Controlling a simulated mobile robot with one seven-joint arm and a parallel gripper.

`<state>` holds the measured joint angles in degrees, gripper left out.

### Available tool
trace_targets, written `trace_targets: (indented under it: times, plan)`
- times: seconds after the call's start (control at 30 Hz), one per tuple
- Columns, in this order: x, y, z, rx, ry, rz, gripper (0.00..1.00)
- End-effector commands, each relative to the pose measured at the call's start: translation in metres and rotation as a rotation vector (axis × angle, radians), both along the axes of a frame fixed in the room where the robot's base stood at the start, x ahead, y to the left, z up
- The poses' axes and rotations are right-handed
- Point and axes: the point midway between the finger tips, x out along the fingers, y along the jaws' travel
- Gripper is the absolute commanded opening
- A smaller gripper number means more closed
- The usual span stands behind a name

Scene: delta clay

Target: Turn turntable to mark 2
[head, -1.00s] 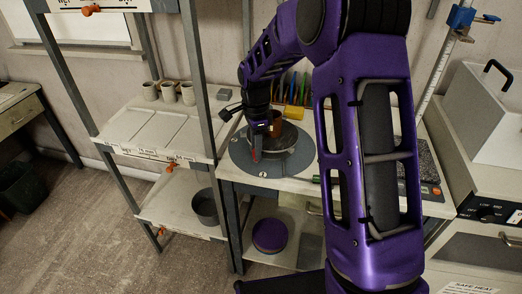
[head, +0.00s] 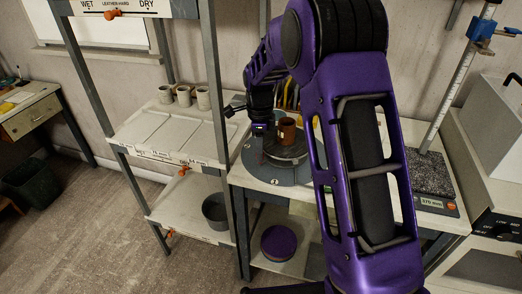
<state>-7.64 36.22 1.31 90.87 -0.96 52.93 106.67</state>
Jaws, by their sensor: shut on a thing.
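The turntable (head: 256,173) is a grey round disc on the white worktop, partly covered by my arm at its right. A small white round label (head: 275,181) shows at its front edge; its figure is too small to read surely. A brown mug (head: 287,132) stands upright on the turntable's raised middle. My gripper (head: 260,148) points down over the turntable's left part, just left of the mug. Its jaws are shut on a part of the turntable, but the gripped part is too small and dark to make out.
Several coloured tools stand behind the mug. Left is a shelf rack (head: 160,133) with pale cups (head: 184,96) and a grey bucket (head: 214,211) below. A purple disc (head: 279,243) lies under the worktop. A scale (head: 432,190) stands right of my arm.

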Motion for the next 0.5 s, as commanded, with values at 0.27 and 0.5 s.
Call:
trace_targets:
  times: [0.27,0.5]
  plan:
    - [0.0007,0.0005,0.0009,0.001,-0.002,-0.002,0.0]
    - [0.0005,0.0003,0.0007,0.001,-0.001,-0.001,0.42]
